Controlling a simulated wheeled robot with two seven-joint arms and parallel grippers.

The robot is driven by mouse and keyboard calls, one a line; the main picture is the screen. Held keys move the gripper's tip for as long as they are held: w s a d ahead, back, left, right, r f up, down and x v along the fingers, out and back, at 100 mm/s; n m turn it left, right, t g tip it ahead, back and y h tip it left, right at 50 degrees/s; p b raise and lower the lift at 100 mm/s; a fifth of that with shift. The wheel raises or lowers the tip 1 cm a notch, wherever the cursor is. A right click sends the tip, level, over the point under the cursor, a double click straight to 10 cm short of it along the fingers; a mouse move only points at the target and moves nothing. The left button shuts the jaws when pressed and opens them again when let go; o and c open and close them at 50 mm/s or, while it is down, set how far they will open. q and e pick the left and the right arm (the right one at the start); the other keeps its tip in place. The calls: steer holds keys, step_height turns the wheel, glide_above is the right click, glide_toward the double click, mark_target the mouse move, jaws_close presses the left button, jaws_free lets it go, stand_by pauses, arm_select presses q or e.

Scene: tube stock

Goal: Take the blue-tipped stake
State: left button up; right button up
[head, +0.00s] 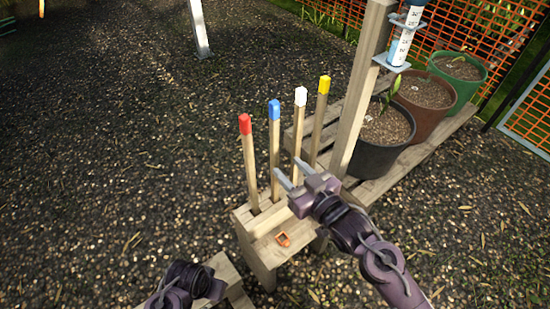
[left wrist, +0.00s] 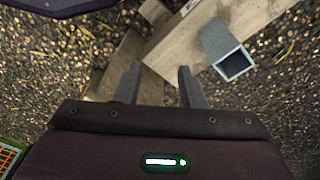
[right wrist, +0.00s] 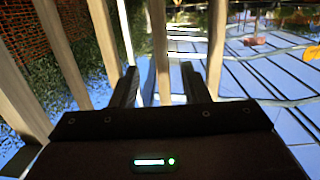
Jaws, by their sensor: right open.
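The blue-tipped stake (head: 274,112) stands upright in a wooden stand (head: 262,224), second from the left, between the red-tipped (head: 245,126) and white-tipped (head: 300,97) stakes. My right gripper (head: 289,168) is open, its fingers pointing at the lower shafts of the blue-tipped and white-tipped stakes. In the right wrist view a stake shaft (right wrist: 160,50) shows between the open fingers, apparently beyond them; its tip is out of view. My left gripper's fingers are hidden in the head view; in the left wrist view the left gripper (left wrist: 160,75) is open and empty.
The yellow-tipped stake (head: 324,86) stands at the right of the row, near a thick wooden post (head: 362,85). Several plant pots, the black one (head: 382,140) nearest, stand behind. An orange piece (head: 283,239) lies on the stand.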

mark_target(277, 152)
steer(key=shift+w+a+r+y, duration=0.2)
steer(key=shift+w+r+y, duration=0.2)
steer(key=shift+r, duration=0.3)
steer(key=shift+w+a+r, duration=0.15)
steer(key=shift+r, duration=0.05)
steer(key=shift+n, duration=0.3)
steer(key=b+x, duration=0.1)
steer(key=x, duration=0.6)
steer(key=shift+w+a, duration=0.1)
steer(key=shift+w, duration=0.05)
arm_select(q)
step_height(277, 152, up, 3)
steer(key=shift+d+f, duration=0.1)
steer(key=shift+f, duration=0.1)
arm_select(e)
steer(key=shift+t, duration=0.3)
jaws_close()
